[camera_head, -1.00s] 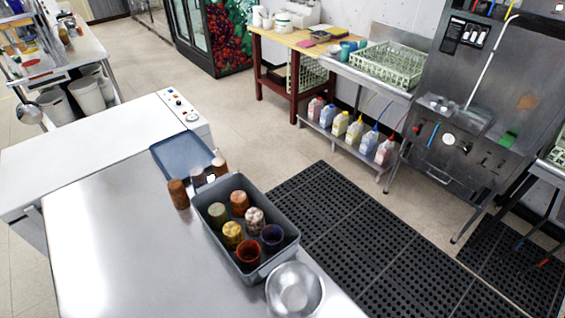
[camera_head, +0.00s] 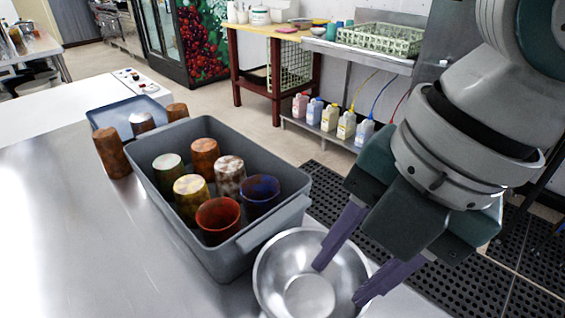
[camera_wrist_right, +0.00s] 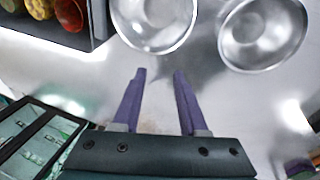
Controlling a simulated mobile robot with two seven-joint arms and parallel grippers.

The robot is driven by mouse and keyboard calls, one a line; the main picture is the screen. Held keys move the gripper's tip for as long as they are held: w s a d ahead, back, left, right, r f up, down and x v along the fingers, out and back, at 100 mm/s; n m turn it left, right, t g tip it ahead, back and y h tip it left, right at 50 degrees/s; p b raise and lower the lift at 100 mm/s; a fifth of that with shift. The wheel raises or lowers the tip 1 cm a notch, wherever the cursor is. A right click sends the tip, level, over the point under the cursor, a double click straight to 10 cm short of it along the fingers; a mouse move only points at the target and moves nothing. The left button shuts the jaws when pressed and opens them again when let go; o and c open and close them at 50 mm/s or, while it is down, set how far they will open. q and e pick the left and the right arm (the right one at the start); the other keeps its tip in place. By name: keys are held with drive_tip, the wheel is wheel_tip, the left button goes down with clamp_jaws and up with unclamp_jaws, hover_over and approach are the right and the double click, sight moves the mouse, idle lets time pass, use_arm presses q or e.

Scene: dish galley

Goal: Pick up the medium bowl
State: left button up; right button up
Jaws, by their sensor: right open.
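A shiny metal bowl (camera_head: 290,262) stands upright on the steel counter (camera_head: 70,220), against or close beside the grey bin in the head view. The right wrist view shows two metal bowls: one straight ahead of the fingers (camera_wrist_right: 153,20) and another to its right (camera_wrist_right: 262,35). Which of them is the medium one I cannot tell. My right gripper (camera_head: 338,284) is open and empty, its purple fingers over the right part of the bowl in the head view. In the right wrist view its fingertips (camera_wrist_right: 160,73) point at the nearer bowl's rim, apparently without touching. My left gripper is not in view.
The grey bin (camera_head: 268,237) holds several coloured cups. Brown cups (camera_head: 112,153) and a blue tray (camera_head: 112,112) are behind it. A dark-framed container (camera_wrist_right: 40,140) shows lower left in the wrist view. The counter's left side is clear.

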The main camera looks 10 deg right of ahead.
use_arm(q)
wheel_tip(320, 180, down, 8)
drive_tip(key=b, duration=0.4)
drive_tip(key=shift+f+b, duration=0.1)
drive_tip(key=shift+b, duration=0.3)
use_arm(e)
drive_tip(key=w+d+f+n, duration=0.1)
drive_tip(key=d+f, duration=0.1)
drive_tip(key=w+d+f+n+h, duration=0.1)
drive_tip(key=d+f, duration=0.1)
drive_tip(key=w+d+f+n+h, duration=0.1)
drive_tip(key=d+f, duration=0.1)
drive_tip(key=shift+w+n+g, duration=0.1)
drive_tip(key=shift+n+g, duration=0.2)
use_arm(q)
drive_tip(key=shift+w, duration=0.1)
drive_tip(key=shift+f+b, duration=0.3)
drive_tip(key=shift+b, duration=0.05)
use_arm(e)
drive_tip(key=shift+n, duration=0.3)
drive_tip(key=f, duration=0.6)
drive_tip(key=w+f, duration=0.1)
drive_tip(key=f, duration=0.2)
drive_tip(key=shift+a+f, duration=0.1)
drive_tip(key=shift+f, duration=0.1)
clamp_jaws()
